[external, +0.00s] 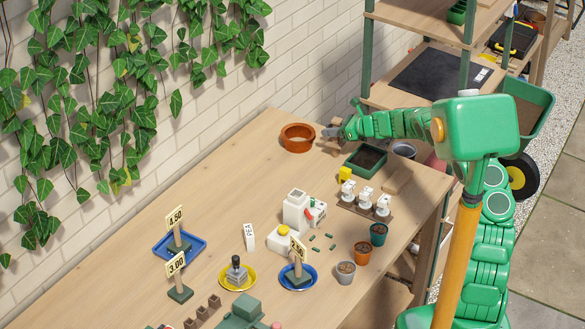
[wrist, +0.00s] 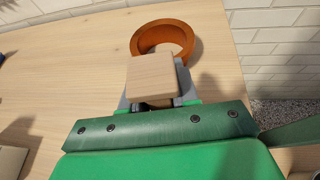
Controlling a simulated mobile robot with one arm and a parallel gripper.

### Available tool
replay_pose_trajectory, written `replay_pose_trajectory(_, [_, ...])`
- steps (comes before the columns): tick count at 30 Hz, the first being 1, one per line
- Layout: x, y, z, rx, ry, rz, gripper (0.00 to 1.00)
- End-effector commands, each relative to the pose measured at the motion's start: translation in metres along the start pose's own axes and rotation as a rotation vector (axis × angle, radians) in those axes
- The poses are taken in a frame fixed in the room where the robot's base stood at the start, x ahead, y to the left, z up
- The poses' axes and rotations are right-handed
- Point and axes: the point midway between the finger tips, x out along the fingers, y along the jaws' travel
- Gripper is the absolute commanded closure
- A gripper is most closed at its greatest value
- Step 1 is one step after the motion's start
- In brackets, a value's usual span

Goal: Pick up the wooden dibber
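My gripper (external: 343,132) is low over the far end of the workbench, just right of an orange-brown terracotta ring or dish (external: 298,138). In the wrist view a pale wooden square-topped piece (wrist: 151,78) covers the space between the grey fingers. Parts of the fingers show on both sides of it, but their tips are hidden. I cannot tell whether this piece is the wooden dibber, or whether the fingers grip it. The terracotta ring also shows just beyond it in the wrist view (wrist: 140,42).
White bottles (external: 347,192), small pots (external: 378,234) and price signs (external: 175,220) stand closer to the camera. A brick wall runs along the back. The bench's left middle is clear.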

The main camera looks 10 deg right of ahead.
Motion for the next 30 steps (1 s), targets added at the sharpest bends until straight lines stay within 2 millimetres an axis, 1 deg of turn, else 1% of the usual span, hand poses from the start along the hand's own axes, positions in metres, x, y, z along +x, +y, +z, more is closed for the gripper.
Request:
replay_pose_trajectory(1, [0.0, 0.0, 0.0, 0.0, 0.0, 0.0, 0.79])
replay_pose_trajectory(5, [0.0, 0.0, 0.0, 0.0, 0.0, 0.0, 0.99])
replay_pose_trajectory(6, [0.0, 0.0, 0.0, 0.0, 0.0, 0.0, 1.0])
replay_pose_trajectory(13, [0.0, 0.0, 0.0, 0.0, 0.0, 0.0, 1.0])
replay_pose_trajectory(16, [-0.002, 0.0, 0.004, 0.0, 0.0, 0.0, 1.0])
replay_pose_trajectory(20, [-0.006, 0.0, 0.014, -0.002, 0.0, 0.0, 1.0])
replay_pose_trajectory(24, [-0.014, 0.001, 0.03, -0.002, 0.001, 0.001, 1.0])
replay_pose_trajectory(30, [-0.029, 0.01, 0.041, -0.001, 0.002, -0.001, 1.0])
